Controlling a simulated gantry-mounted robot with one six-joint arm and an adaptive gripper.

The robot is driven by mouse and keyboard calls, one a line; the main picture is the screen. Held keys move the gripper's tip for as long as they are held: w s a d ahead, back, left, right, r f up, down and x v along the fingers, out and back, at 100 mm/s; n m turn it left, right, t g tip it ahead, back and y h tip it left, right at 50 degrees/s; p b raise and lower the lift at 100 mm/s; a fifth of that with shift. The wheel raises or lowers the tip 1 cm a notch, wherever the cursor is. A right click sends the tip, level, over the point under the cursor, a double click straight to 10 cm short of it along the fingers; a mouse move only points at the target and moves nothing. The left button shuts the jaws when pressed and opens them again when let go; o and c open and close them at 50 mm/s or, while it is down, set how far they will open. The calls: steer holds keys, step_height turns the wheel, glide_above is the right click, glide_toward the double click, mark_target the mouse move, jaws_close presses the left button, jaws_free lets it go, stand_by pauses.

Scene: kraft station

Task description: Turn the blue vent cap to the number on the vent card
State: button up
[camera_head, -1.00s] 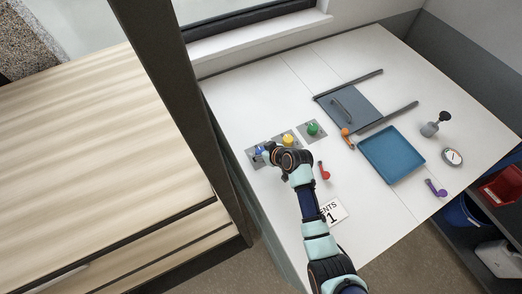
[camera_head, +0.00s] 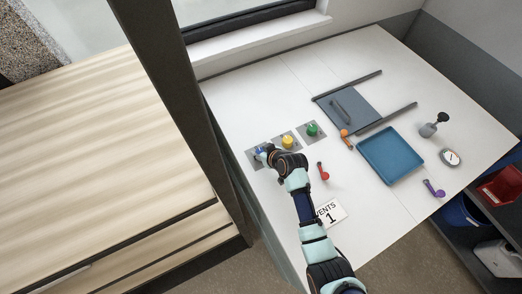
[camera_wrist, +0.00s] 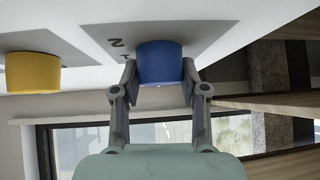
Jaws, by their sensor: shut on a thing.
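The blue vent cap (camera_wrist: 159,62) sits on its grey plate (camera_wrist: 112,35) in the wrist view. My gripper (camera_wrist: 158,76) is shut on it, one finger on each side. A number 2 and part of another mark show on the plate beside the cap; where the cap points cannot be told. In the head view my gripper (camera_head: 264,152) mostly covers the blue cap at the left end of the row. The white vent card (camera_head: 331,213) lies on the table beside my arm and reads "VENTS 1".
A yellow cap (camera_head: 288,141) and a green cap (camera_head: 312,129) stand on plates to the right. A red-handled tool (camera_head: 323,171), a blue tray (camera_head: 391,155) and a grey panel (camera_head: 349,107) lie farther right. A dark post (camera_head: 180,110) stands left of the table.

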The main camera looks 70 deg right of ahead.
steer(key=shift+r+m+g+h+p, duration=0.15)
steer(key=shift+m+g+h+p, duration=0.55)
steer(key=shift+m, duration=0.5)
steer(key=m, duration=0.1)
steer(key=m+g+h, duration=0.1)
steer(key=shift+w+f+m+g, duration=0.1)
steer(key=shift+f+m+g, duration=0.1)
steer(key=shift+m+g, duration=0.15)
steer(key=m+g+h+b, duration=0.1)
steer(key=m+g+b, duration=0.1)
steer(key=m+b, duration=0.1)
steer(key=shift+f, duration=0.1)
steer(key=shift+m+g+h+b, duration=0.3)
steer(key=shift+m+g+b, duration=0.6)
steer(key=shift+m, duration=0.35)
steer(key=o, duration=1.1)
steer(key=shift+o, duration=0.2)
steer(key=shift+r, duration=0.2)
